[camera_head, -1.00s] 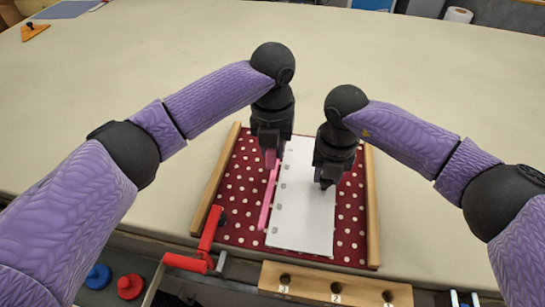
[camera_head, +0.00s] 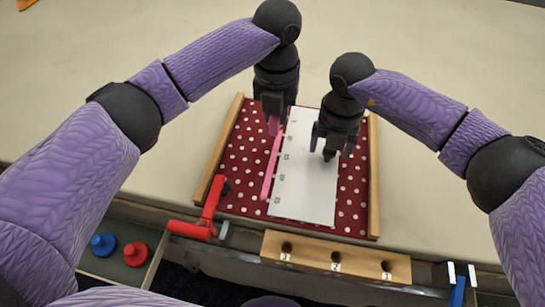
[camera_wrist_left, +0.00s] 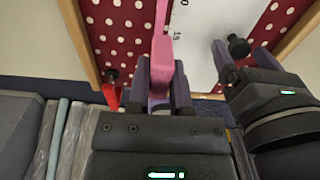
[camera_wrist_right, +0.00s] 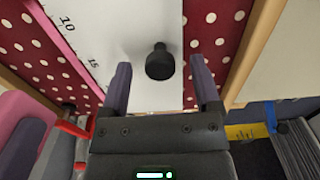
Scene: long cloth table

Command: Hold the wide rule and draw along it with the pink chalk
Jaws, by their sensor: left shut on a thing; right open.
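The wide white rule (camera_head: 300,190) lies on a red dotted cloth, its numbers along the left edge. A black knob (camera_wrist_right: 160,62) stands up from it. A pink line (camera_head: 268,180) runs along the rule's left edge. My left gripper (camera_head: 272,118) is shut on the pink chalk (camera_wrist_left: 161,62) at the far part of that edge; whether its tip touches the cloth is unclear. My right gripper (camera_head: 331,143) is open above the rule, its fingers on either side of the knob and apart from it.
Wooden rails (camera_head: 217,150) flank the dotted cloth (camera_head: 245,150). A red-handled tool (camera_head: 207,215) lies at its front left corner. A numbered wooden block (camera_head: 335,260) is in front. Blue and red knobs (camera_head: 136,254) sit in a tray at lower left.

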